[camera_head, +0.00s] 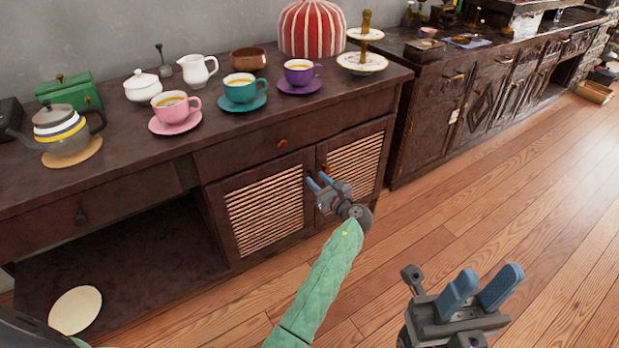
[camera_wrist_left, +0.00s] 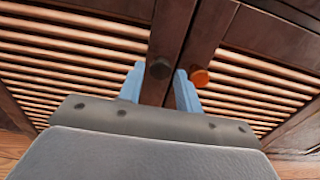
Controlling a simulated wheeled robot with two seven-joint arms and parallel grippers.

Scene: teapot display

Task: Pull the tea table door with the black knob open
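The tea table (camera_head: 150,160) is dark wood with two slatted doors, both looking closed. In the left wrist view the black knob (camera_wrist_left: 159,68) is on the left door (camera_head: 265,212), near the seam. The orange knob (camera_wrist_left: 201,77) is on the right door (camera_head: 356,160). My left gripper (camera_head: 319,183) is in front of the doors, open. In its wrist view (camera_wrist_left: 160,88) the black knob appears between the two blue fingertips; I cannot tell whether they touch it. The orange knob is just outside the right finger. My right gripper (camera_head: 484,287) is open and empty over the floor.
A teapot (camera_head: 62,135), pink (camera_head: 174,106), teal (camera_head: 241,90) and purple (camera_head: 299,73) cups stand on the tabletop. A drawer with a knob (camera_head: 282,144) is above the doors. A carved cabinet (camera_head: 430,115) stands right. The wooden floor (camera_head: 420,230) in front is clear.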

